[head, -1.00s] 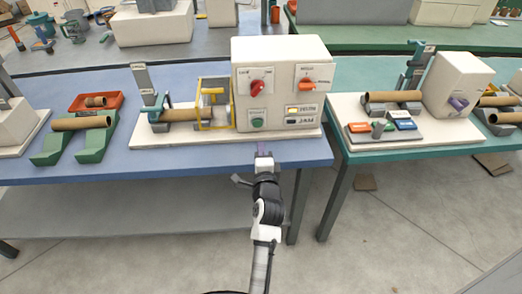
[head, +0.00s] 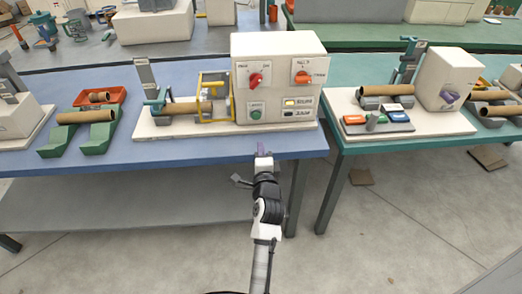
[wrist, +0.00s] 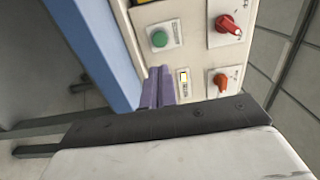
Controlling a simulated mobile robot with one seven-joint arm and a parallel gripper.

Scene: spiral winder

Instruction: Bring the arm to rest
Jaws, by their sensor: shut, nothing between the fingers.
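My arm reaches up from the bottom of the head view. My gripper (head: 262,148) is at the front edge of the blue table (head: 213,148), just below the spiral winder's control box (head: 278,62). In the wrist view its purple fingers (wrist: 158,88) are together with nothing between them. I cannot tell the exact gap between fingertips and panel, but no contact shows.
Left of the box, a cardboard tube (head: 185,108) runs into a yellow guard frame (head: 212,85). Green cradles (head: 98,140) hold another tube, with a red tray (head: 112,92) behind. A second machine (head: 447,78) stands on the green table at right. Floor between the tables is open.

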